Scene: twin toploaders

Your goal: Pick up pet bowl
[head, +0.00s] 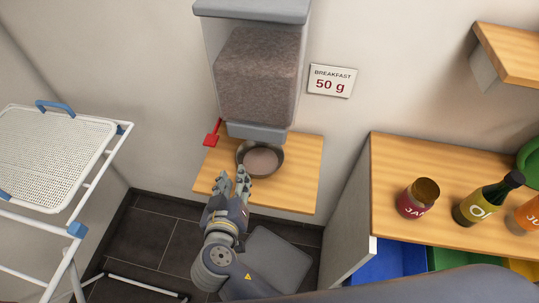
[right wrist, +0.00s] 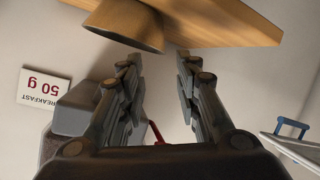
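The pet bowl (head: 278,168) is dark and round, with brown content inside. It stands on a wooden shelf (head: 305,186) under the feeder's spout (head: 257,131). My right gripper (head: 232,177) is open and empty at the bowl's front left side. In the right wrist view, which is upside down, the bowl (right wrist: 124,26) shows past the tip of the left-hand finger, not between the fingers of my gripper (right wrist: 157,62). I cannot tell whether a finger touches the bowl. My left gripper is not in view.
A feeder full of brown kibble (head: 256,78) hangs above the bowl, with a red lever (head: 212,136) at its left. A sign (head: 332,81) reads "BREAKFAST 50 g". A drying rack (head: 48,155) stands left. A jar (head: 417,199) and bottles stand on the right counter.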

